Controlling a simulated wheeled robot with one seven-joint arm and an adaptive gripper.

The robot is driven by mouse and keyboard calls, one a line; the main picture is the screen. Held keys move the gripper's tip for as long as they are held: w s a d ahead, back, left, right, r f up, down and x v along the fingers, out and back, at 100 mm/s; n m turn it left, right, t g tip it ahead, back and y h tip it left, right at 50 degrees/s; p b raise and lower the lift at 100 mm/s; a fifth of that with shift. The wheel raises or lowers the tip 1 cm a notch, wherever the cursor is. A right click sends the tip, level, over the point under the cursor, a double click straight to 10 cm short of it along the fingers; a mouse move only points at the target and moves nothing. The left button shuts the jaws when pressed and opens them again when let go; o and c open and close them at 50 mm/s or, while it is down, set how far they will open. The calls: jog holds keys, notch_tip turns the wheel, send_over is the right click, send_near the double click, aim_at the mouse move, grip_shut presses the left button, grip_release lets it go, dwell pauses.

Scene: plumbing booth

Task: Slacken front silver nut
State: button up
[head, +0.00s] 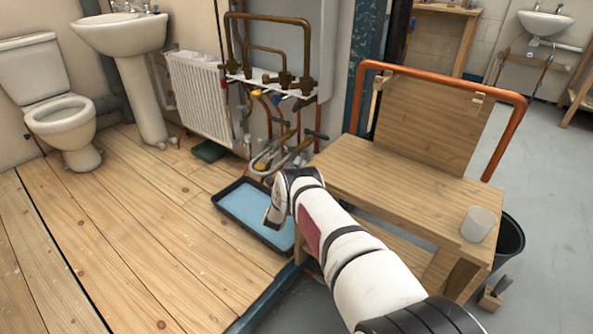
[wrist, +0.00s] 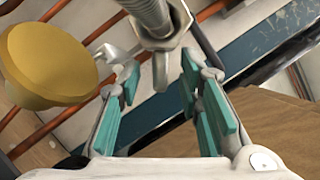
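In the wrist view, a silver nut-like fitting (wrist: 168,42) with flat faces sits below a ribbed grey hose or threaded stem (wrist: 148,12). My gripper (wrist: 161,82) has its two teal-padded fingers apart, one on each side of the fitting's lower end in the picture. A clear gap shows between the pads, and I cannot tell how far the fitting is from them. Another silver piece (wrist: 112,52) lies just left of it. In the head view, the valves and hoses (head: 283,150) are beyond the end of my arm; the fingers and silver nut cannot be made out there.
A large brass-yellow round knob (wrist: 45,65) is close to the left finger. Copper pipes (wrist: 75,108) run behind. In the head view, a blue-lined tray (head: 240,212) lies below the pipework, a radiator (head: 200,95) stands left, and a wooden bench (head: 385,190) stands right.

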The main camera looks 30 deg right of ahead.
jog(key=shift+c, duration=0.4)
grip_shut()
jog(key=shift+s+r+n+y+p, duration=0.25)
jog(key=shift+n+y+p, duration=0.25)
jog(key=shift+n+p, duration=0.35)
jog(key=shift+w, duration=0.1)
jog(key=shift+o, duration=0.4)
grip_release()
jog(key=shift+f, duration=0.1)
